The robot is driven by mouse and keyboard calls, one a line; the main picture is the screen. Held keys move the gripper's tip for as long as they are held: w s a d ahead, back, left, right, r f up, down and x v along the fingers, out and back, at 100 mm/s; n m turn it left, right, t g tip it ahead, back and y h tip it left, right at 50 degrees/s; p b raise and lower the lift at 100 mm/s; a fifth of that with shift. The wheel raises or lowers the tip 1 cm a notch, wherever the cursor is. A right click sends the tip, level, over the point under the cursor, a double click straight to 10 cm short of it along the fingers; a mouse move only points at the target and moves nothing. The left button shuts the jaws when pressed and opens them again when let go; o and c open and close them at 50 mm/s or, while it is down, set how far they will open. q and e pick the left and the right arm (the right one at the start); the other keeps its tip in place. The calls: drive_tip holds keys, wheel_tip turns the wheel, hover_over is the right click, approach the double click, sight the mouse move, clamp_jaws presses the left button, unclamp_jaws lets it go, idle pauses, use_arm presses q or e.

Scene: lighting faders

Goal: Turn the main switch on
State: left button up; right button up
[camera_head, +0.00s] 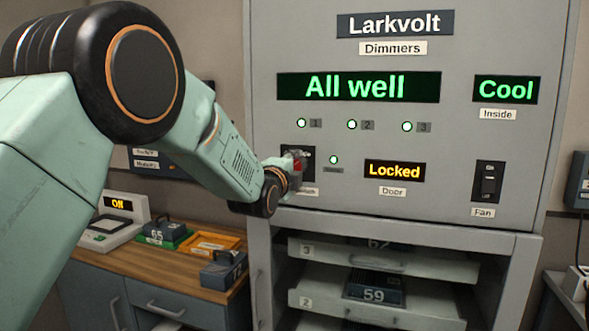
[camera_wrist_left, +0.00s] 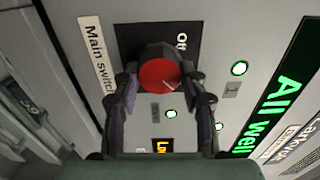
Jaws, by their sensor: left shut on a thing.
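The main switch is a round red knob (camera_wrist_left: 159,75) on a black plate (camera_wrist_left: 183,38) with a "Main switch" label (camera_wrist_left: 97,52) beside it. Part of a word that looks like "Off" shows on the plate. In the head view the red knob (camera_head: 298,165) is mostly hidden by my left gripper (camera_head: 291,171). My left gripper's fingers stand on both sides of the knob in the wrist view and are shut on it. The knob's exact turn is hard to tell. My right gripper is not in view.
The cabinet's displays read "All well" (camera_head: 358,87), "Cool" (camera_head: 506,89) and "Locked" (camera_head: 394,171). Several small green lamps are lit, one (camera_head: 333,160) right of the switch. A fan switch (camera_head: 488,183) sits further right. Drawers (camera_head: 375,310) lie below, and a wooden counter (camera_head: 150,262) with boxes stands left.

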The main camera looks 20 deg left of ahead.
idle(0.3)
use_arm(q)
drive_tip(key=o, duration=1.2)
drive_tip(key=shift+c, duration=0.2)
drive_tip(key=s, duration=1.2)
drive_tip(key=shift+a, duration=0.2)
